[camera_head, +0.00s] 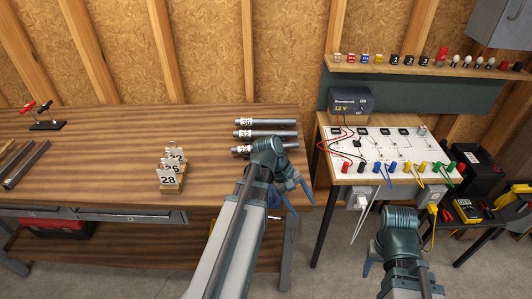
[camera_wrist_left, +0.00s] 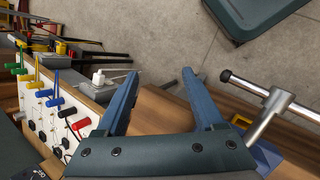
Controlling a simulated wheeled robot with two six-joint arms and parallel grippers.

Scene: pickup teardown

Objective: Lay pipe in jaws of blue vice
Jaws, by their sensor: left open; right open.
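Several grey pipes with white number tags lie side by side on the wooden bench. The back pipe (camera_head: 270,122) and the middle pipe (camera_head: 268,134) show clearly; the front pipe (camera_head: 242,150) is partly covered by my left arm. The blue vice (camera_head: 275,198) at the bench's right front edge is mostly hidden behind that arm; its blue body (camera_wrist_left: 268,158) and metal handle (camera_wrist_left: 262,90) show in the left wrist view. My left gripper (camera_head: 302,200) is open and empty beside the vice, fingers apart in the wrist view (camera_wrist_left: 160,85). My right gripper (camera_head: 383,262) is open, low at front right, partly hidden.
A wooden block with number cards (camera_head: 172,172) stands on the bench. A white circuit panel (camera_head: 385,150) with coloured plugs and a 12 V supply (camera_head: 350,105) stand on the right table. A dark crate (camera_wrist_left: 250,15) is on the floor.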

